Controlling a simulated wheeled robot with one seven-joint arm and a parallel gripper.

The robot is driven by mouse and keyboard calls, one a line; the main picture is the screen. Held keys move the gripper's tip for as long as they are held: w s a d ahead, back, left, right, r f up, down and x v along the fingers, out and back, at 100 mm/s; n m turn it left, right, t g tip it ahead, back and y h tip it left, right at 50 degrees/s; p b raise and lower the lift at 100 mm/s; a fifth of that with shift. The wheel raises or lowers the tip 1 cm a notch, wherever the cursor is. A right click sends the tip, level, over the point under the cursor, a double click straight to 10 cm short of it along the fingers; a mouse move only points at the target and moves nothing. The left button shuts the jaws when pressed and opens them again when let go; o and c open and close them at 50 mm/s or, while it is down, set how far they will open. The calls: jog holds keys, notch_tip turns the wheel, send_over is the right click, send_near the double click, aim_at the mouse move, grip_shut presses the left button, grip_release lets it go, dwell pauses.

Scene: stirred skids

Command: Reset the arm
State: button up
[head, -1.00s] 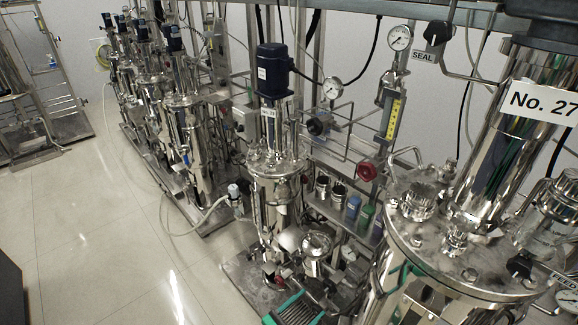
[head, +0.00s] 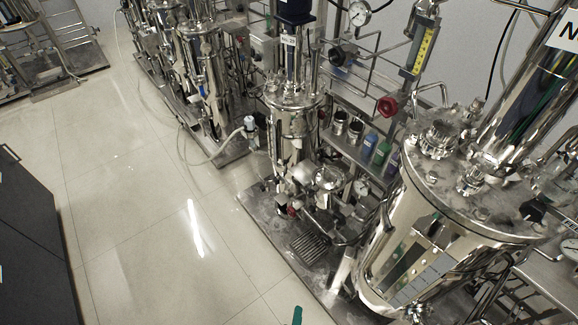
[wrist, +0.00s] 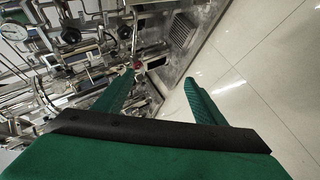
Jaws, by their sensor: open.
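My gripper (wrist: 157,82) shows in the wrist view with two green ribbed fingers spread apart and nothing between them. The fingers point toward the base of a steel skid and the pale floor beside it. In the head view only a small green tip of my gripper (head: 297,315) shows at the bottom edge, over the floor. The rest of my arm is out of the head view.
A large steel vessel (head: 425,240) stands at the right, and a smaller vessel skid (head: 292,130) at the middle. Small bottles (head: 370,145) sit on a shelf between them. A dark cabinet (head: 35,240) is at lower left. The tiled floor (head: 150,220) between is clear.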

jog(key=s+r+m+t, duration=0.1)
jog(key=s+r+m, duration=0.2)
jog(key=r, duration=0.5)
jog(key=s+r+m+t+y, duration=0.1)
jog(key=s+r+m+t, duration=0.1)
jog(key=r+m, duration=0.3)
jog(key=s+r+m+t+y, duration=0.1)
jog(key=s+r+m, duration=0.3)
jog(key=r, duration=0.8)
jog(key=shift+s+a+r, duration=0.2)
jog(key=shift+s+a, duration=0.15)
jog(key=shift+s, duration=0.25)
jog(key=shift+s, duration=0.1)
